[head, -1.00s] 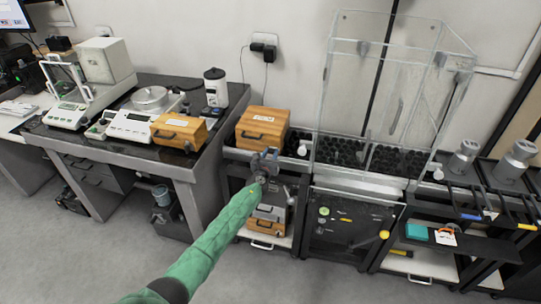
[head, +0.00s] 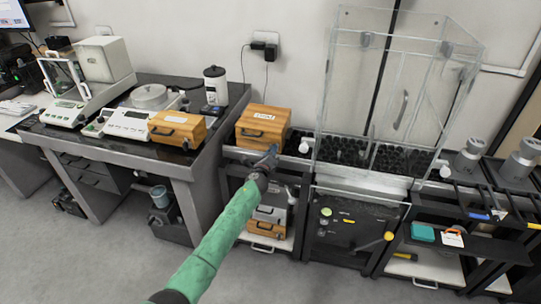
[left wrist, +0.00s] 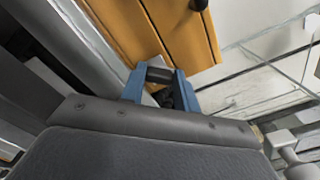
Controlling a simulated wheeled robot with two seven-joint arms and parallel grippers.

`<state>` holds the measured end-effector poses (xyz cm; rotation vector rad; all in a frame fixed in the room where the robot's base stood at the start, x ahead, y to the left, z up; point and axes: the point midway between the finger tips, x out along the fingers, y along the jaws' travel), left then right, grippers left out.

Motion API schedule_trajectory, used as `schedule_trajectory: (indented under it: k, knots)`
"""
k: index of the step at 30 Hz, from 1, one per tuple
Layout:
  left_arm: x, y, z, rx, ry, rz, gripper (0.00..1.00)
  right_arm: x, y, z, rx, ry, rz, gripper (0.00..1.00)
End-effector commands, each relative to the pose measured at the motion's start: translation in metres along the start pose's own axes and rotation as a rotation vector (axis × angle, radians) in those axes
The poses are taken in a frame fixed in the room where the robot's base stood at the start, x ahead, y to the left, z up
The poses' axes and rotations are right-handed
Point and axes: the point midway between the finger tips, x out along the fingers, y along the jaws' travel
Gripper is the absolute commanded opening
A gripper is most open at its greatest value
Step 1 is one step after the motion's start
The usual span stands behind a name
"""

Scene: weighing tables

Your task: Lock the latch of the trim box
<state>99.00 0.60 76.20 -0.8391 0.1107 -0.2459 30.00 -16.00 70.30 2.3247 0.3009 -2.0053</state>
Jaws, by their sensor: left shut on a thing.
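A wooden box (head: 263,125) with a white label and a dark handle stands on the shelf top right of the left table. It appears to be the trim box. My left gripper (head: 271,152) is at its lower front edge. In the left wrist view, the wooden box (left wrist: 125,28) fills the upper middle, and the blue fingers of my left gripper (left wrist: 160,88) are at its edge. The fingers are shut on a small piece there, probably the latch; they largely hide it, so its position cannot be told. My right gripper is not in view.
A second wooden box (head: 178,130) stands on the left table beside scales (head: 128,123). A clear glass enclosure (head: 395,75) stands close to the right of the box. More cases (head: 267,214) sit on the shelf below my gripper.

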Motion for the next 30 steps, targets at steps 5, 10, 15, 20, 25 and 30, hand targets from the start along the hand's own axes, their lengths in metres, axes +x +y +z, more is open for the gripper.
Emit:
schedule_trajectory:
  k: [5, 10, 15, 20, 25, 30]
  knots:
    - [0.0, 0.002, -0.001, -0.132, -0.001, 0.0, 0.08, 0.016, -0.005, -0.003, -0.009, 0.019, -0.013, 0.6]
    - [0.0, 0.003, -0.002, -0.281, 0.0, 0.0, 0.08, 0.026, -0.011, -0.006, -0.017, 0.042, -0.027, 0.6]
    - [0.0, 0.004, -0.002, -0.431, 0.0, 0.001, 0.08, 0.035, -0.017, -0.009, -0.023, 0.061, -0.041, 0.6]
    - [0.0, 0.004, -0.002, -0.551, 0.0, 0.0, 0.08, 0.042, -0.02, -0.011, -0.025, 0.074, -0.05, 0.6]
    - [0.0, 0.004, -0.002, -0.647, 0.0, 0.0, 0.08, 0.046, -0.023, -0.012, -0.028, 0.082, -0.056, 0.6]
    - [0.0, 0.004, -0.002, -0.706, 0.0, 0.001, 0.08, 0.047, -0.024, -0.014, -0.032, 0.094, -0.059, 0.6]
